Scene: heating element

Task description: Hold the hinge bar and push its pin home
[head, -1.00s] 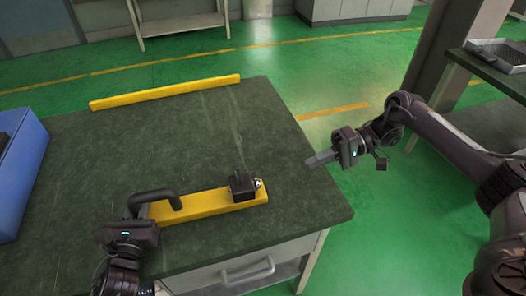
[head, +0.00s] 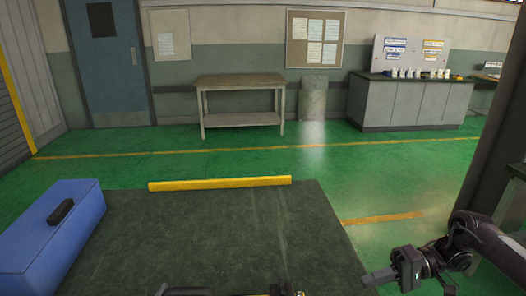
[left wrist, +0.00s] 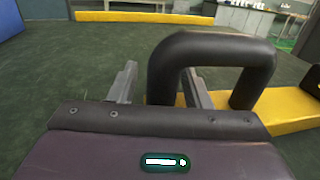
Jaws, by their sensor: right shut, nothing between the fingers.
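The hinge bar shows in the left wrist view as a yellow bar (left wrist: 290,108) with a thick black handle (left wrist: 215,45) arching above it. My left gripper (left wrist: 160,70) is open, with one finger on each side of the handle's near left leg; a small gap shows on the left. In the head view only the top of the handle (head: 190,292) and of the black hinge block (head: 277,290) show at the bottom edge. The pin cannot be made out. My right gripper (head: 378,277) is shut and empty, right of the table edge, apart from the bar.
The dark green table top (head: 210,230) is clear beyond the bar. A yellow strip (head: 220,184) runs along its far edge. Open green floor lies beyond the table.

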